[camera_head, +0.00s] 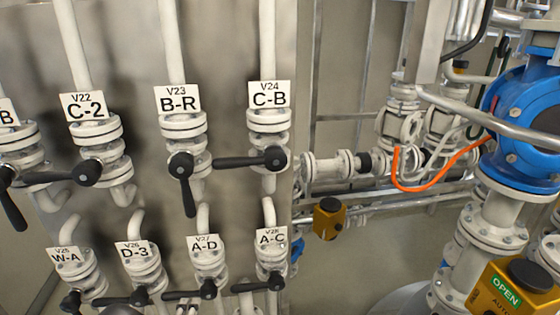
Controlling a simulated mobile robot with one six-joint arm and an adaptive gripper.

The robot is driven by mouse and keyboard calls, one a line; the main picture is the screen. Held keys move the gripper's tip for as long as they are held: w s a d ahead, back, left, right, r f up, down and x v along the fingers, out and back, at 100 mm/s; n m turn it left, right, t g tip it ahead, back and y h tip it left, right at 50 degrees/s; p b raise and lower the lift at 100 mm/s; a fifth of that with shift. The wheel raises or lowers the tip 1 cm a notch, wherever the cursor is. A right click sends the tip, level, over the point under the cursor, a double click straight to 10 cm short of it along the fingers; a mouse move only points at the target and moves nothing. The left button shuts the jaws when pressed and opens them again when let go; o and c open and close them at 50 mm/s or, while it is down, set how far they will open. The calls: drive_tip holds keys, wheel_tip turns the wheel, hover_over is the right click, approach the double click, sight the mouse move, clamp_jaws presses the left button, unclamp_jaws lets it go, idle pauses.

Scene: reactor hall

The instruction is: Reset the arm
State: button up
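My gripper is not in this view, and no part of my arm can be made out for certain. A dark rounded shape at the bottom edge, left of the middle, is cut off, and I cannot tell what it is.
A wall panel (225,62) carries two rows of white valves with black levers, among them V23 B-R (182,165) and V24 C-B (262,158). At right are a blue valve body (520,140), an orange cable (412,188) and a yellow box marked OPEN (508,290).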

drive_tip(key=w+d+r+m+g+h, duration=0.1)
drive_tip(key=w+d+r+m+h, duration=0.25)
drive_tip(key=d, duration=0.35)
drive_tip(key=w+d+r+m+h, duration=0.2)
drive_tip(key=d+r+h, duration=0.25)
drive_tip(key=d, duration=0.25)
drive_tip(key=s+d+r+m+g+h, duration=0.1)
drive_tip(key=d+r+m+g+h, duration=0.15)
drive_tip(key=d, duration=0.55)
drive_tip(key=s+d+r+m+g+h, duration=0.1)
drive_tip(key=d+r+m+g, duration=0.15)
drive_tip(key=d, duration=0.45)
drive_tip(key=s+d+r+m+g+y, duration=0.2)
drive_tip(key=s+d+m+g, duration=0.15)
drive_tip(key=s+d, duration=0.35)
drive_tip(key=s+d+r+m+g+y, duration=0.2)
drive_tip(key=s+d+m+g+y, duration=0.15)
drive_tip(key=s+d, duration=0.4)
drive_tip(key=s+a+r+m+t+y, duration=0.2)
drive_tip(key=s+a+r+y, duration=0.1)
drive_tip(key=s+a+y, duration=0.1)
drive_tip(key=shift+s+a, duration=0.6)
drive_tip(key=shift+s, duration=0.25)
